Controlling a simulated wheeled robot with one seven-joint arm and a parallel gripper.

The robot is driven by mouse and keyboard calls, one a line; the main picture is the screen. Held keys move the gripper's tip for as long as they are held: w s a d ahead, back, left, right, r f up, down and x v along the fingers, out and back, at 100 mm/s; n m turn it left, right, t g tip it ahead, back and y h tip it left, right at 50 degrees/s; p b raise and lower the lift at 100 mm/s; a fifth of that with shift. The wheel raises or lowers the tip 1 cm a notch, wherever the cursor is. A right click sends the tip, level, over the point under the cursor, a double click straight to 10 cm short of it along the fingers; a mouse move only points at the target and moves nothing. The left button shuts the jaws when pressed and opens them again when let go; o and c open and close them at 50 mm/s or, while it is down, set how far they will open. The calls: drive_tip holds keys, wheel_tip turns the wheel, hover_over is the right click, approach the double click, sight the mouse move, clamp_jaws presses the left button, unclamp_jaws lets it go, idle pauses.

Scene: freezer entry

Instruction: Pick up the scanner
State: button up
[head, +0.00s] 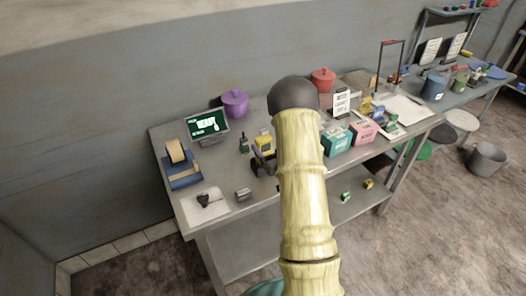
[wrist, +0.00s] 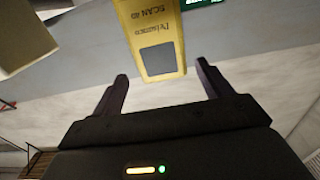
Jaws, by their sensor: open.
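The scanner (wrist: 157,30) is a yellow block with dark lettering reading "SCAN 40" and a grey screen; it shows at the top of the wrist view, upside down there. In the head view a yellow block (head: 264,144), likely the scanner, stands on the table just left of my arm. My gripper (wrist: 162,72) is open, its two dark fingers spread to either side of the scanner's near end. Nothing is held between them. In the head view my arm hides part of this area, and a dark shape below the yellow block is unclear.
A grey metal table (head: 222,219) runs along the wall. It bears a green-lit screen (head: 207,124), a purple pot (head: 235,103), a tape dispenser (head: 181,165), a teal box (head: 337,141) and a pink box (head: 363,132). Stools and a bucket (head: 487,159) stand at the right.

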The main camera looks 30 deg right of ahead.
sight(261, 136)
drive_tip(key=shift+a, duration=0.1)
drive_tip(key=shift+w+a+r+p, duration=0.1)
drive_tip(key=shift+w+r+p, duration=0.1)
drive_tip(key=shift+w+p, duration=0.3)
drive_tip(key=w+p, duration=0.1)
drive_tip(key=w, duration=0.2)
drive_tip(key=shift+w+a+p, duration=0.15)
drive_tip(key=shift+w+p, duration=0.2)
drive_tip(key=shift+w, duration=0.05)
drive_tip(key=shift+w+f, duration=0.1)
drive_tip(key=shift+w, duration=0.2)
